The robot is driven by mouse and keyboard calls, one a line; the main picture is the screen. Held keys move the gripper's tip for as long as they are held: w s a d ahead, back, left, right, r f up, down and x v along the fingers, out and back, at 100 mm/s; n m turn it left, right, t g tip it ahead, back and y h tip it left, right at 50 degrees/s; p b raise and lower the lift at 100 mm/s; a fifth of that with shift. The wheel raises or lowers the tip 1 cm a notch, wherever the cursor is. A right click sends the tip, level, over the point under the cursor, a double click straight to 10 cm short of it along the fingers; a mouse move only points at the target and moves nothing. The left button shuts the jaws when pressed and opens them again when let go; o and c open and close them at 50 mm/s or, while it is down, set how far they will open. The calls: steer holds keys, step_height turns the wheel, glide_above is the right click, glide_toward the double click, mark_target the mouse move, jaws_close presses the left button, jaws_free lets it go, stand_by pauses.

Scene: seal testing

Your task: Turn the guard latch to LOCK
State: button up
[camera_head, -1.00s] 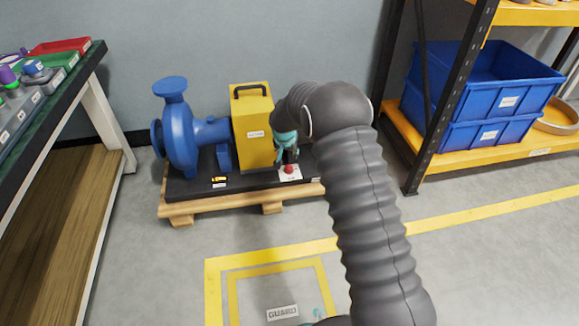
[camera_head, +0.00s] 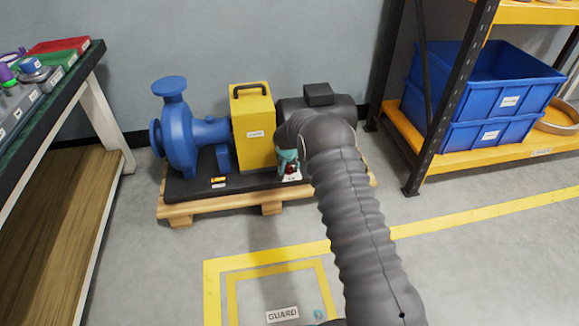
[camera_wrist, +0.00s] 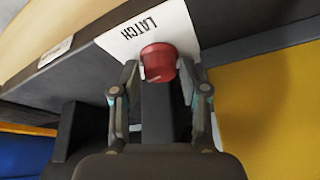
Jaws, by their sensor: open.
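The guard latch has a round red knob (camera_wrist: 158,62), which shows in the wrist view on a white plate lettered LATCH (camera_wrist: 150,25). In the head view the knob (camera_head: 292,168) is partly covered by my gripper (camera_head: 288,160). In the wrist view my gripper (camera_wrist: 165,75) has its two fingers apart, one on each side of the knob. I cannot tell whether either finger touches it. The yellow guard (camera_head: 253,120) with a black handle stands just left of my gripper in the head view. Any LOCK marking is hidden or too small to read.
A blue pump (camera_head: 180,135) stands left of the guard, and a dark motor (camera_head: 335,105) right of it, on a wooden pallet (camera_head: 215,208). A workbench (camera_head: 90,70) is at left, a shelf with blue bins (camera_head: 480,85) at right. The marked floor square (camera_head: 235,290) is empty.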

jaws_close()
steer(key=shift+n, duration=0.3)
steer(key=shift+d+n+y+p, duration=0.1)
steer(key=shift+n+y+p, duration=0.45)
steer(key=shift+n, duration=0.65)
steer(key=n+y, duration=0.1)
steer(key=n, duration=0.1)
steer(key=n+g+y+b, duration=0.1)
steer(key=n, duration=0.2)
steer(key=shift+d, duration=0.1)
steer(key=n+g+y, duration=0.1)
steer(key=n, duration=0.3)
steer(key=shift+w, duration=0.15)
steer(key=shift+n+g+y, duration=0.25)
steer(key=shift+n+g, duration=0.55)
steer(key=shift+n, duration=1)
steer(key=shift+d+n, duration=0.1)
steer(key=shift+n, duration=0.2)
